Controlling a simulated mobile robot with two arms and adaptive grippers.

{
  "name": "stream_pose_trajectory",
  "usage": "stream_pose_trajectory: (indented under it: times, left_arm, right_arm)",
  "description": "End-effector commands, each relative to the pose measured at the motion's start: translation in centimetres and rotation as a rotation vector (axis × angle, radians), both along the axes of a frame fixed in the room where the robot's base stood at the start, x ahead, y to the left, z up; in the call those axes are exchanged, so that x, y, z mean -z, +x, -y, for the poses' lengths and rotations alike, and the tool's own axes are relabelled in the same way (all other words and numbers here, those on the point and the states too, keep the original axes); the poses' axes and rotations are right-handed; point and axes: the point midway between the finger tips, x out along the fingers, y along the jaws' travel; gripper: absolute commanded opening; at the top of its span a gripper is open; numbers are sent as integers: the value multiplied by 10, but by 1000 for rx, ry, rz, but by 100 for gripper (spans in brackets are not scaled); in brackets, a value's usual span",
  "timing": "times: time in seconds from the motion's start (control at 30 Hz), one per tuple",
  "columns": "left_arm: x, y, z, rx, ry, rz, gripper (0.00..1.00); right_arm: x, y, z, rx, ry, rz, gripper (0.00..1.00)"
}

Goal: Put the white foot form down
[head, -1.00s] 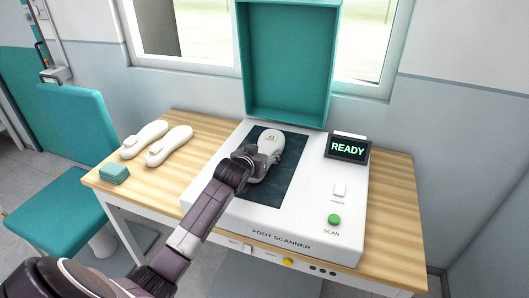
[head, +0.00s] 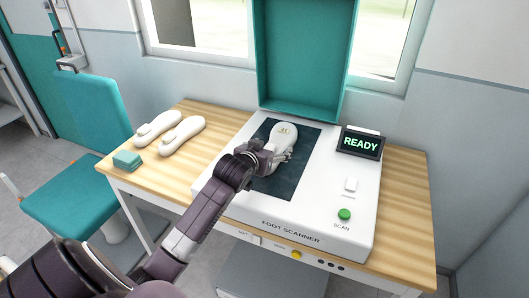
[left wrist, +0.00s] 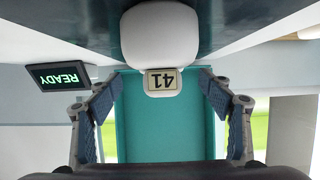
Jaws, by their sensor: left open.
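The white foot form (head: 285,132) lies on the dark glass plate (head: 273,188) of the foot scanner (head: 335,190). It also shows in the left wrist view (left wrist: 160,38), upside down, with a "41" label on its end. My left gripper (head: 275,155) is at the near side of the form. In the left wrist view its two fingers (left wrist: 160,95) are spread wide, one to each side of the form, with gaps between. The gripper hides part of the form in the head view. My right gripper is not in view.
The scanner's teal lid (head: 303,55) stands open behind the plate. A screen (head: 360,143) reads READY, and a green button (head: 344,214) sits below it. Two white foot forms (head: 182,135) and a teal block (head: 127,160) are on the table's left. A teal chair (head: 92,110) stands left.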

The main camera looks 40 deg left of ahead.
Motion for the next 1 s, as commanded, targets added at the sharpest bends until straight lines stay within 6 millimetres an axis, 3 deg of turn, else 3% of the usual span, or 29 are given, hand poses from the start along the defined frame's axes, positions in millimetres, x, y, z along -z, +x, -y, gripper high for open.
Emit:
stream_pose_trajectory:
  times: [0.2, 0.4, 1.0]
  left_arm:
    - [-14, -35, 8, 1, 2, 1, 73]
    - [-23, -54, 13, 0, 0, 0, 73]
    - [-26, -60, 14, 0, 0, 0, 73]
  right_arm:
    - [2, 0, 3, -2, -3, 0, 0]
    - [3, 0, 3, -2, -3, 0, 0]
    - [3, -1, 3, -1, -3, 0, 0]
